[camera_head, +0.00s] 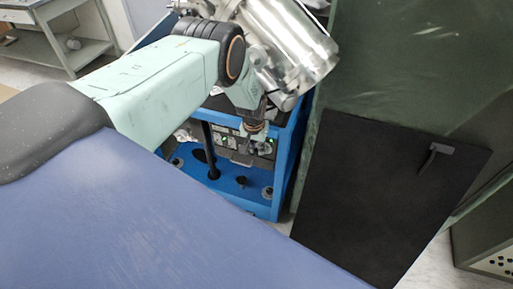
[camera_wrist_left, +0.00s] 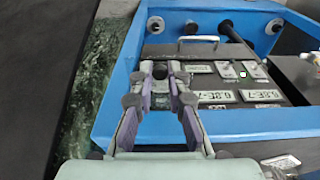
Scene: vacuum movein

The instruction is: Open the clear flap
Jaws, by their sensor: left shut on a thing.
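My left gripper (camera_wrist_left: 161,72) reaches down at the blue-framed machine (camera_wrist_left: 118,85), which also shows in the head view (camera_head: 287,160). Its fingers are shut on a small dark part at the machine's near frame; what part it is I cannot tell. In the head view the left gripper (camera_head: 252,132) is small, below a shiny metal cylinder (camera_head: 295,45), and its fingertips are hard to make out. I cannot make out a clear flap for certain. My right gripper is not in view.
A black panel (camera_head: 375,200) with a small handle leans beside a greenish, sheet-like surface (camera_head: 390,60) at the right. A perforated metal box (camera_head: 485,245) stands at the lower right. A grey bench (camera_head: 55,40) is far left. Labelled plates (camera_wrist_left: 215,96) sit inside the machine.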

